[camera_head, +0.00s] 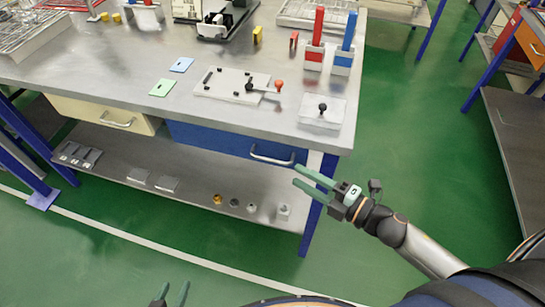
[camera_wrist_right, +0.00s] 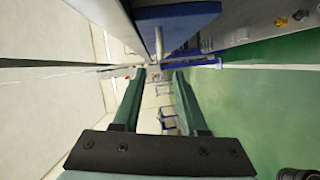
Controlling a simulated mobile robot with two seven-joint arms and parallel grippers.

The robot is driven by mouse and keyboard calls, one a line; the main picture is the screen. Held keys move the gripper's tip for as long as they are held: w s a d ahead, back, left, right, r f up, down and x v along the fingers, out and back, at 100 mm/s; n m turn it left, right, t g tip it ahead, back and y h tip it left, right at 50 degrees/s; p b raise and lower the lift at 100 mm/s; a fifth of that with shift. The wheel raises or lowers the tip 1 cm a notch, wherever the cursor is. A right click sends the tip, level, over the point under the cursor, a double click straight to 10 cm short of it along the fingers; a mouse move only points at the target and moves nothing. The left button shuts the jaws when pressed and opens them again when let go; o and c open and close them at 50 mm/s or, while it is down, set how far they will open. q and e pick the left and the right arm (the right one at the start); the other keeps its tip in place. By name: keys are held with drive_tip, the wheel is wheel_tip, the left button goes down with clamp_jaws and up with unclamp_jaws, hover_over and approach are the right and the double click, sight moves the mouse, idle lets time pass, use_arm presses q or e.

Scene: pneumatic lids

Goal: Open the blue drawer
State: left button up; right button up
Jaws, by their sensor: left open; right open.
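The blue drawer (camera_head: 215,138) sits under the front edge of the workbench, and its front looks about flush with the bench. Its silver bar handle (camera_head: 272,155) is near the drawer's right end. My right gripper (camera_head: 296,175) is open, with green fingers pointing left, just right of and slightly below the handle. In the right wrist view the open fingers (camera_wrist_right: 160,78) hold nothing. The blue drawer front (camera_wrist_right: 180,22) and the handle (camera_wrist_right: 158,42) appear beyond the fingertips there. My left gripper (camera_head: 172,295) is open and empty at the bottom edge, away from the bench.
The metal workbench (camera_head: 130,75) carries a grey plate with a red-knobbed lever (camera_head: 232,84), a clear box (camera_head: 323,110), and red (camera_head: 315,45) and blue (camera_head: 345,48) upright pieces. A cream drawer (camera_head: 90,113) is at left. A lower shelf (camera_head: 195,190) holds small parts. Green floor is free in front.

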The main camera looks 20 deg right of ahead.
sight(271, 159)
drive_tip(key=x, duration=0.9)
drive_tip(key=shift+w+a+p, duration=0.1)
drive_tip(key=shift+w+p, duration=0.3)
clamp_jaws()
idle(1.0)
